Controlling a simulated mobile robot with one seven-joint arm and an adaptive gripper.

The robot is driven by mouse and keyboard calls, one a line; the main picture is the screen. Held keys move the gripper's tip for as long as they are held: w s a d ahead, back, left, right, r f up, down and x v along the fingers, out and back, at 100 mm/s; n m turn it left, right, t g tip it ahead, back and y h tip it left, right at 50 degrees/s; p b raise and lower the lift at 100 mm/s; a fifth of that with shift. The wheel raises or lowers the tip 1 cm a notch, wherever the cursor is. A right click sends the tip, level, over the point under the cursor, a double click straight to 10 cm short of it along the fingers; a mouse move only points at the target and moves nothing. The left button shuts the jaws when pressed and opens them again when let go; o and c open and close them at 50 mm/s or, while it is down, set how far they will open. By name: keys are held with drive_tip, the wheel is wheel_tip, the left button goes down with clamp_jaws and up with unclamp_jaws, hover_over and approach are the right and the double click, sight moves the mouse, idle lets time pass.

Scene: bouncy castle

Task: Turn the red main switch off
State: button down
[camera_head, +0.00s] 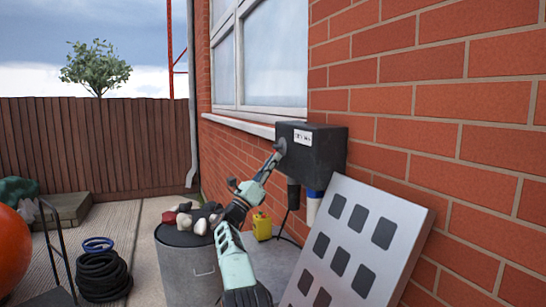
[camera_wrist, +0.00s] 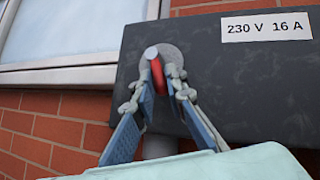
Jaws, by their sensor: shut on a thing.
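The red main switch (camera_wrist: 158,76) is a small red lever on a round grey mount (camera_wrist: 172,58) on the front of a dark box. My gripper (camera_wrist: 160,82) is at this mount, with one finger on each side of the red lever, shut on it. The lever points down and slightly tilted in the wrist view. In the head view my gripper (camera_head: 277,155) reaches the left front of the dark box (camera_head: 318,152), and the switch is mostly hidden there.
The box hangs on a brick wall (camera_head: 440,110) below a window (camera_head: 270,60). A white panel with dark squares (camera_head: 408,222) leans on the wall at right. A grey bin (camera_head: 185,265) with stuff on top stands below my arm. A yellow can (camera_head: 262,226) stands behind.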

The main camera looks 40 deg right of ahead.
drive_tip(key=shift+f, duration=0.1)
idle(0.3)
drive_tip(key=c, duration=2)
unclamp_jaws()
drive_tip(key=shift+o, duration=0.2)
drive_tip(key=shift+a+f, duration=0.1)
drive_tip(key=v, duration=1.1)
drive_tip(key=shift+a+f, duration=0.2)
drive_tip(key=shift+a, duration=0.1)
drive_tip(key=shift+s, duration=0.1)
drive_tip(key=shift+c, duration=0.3)
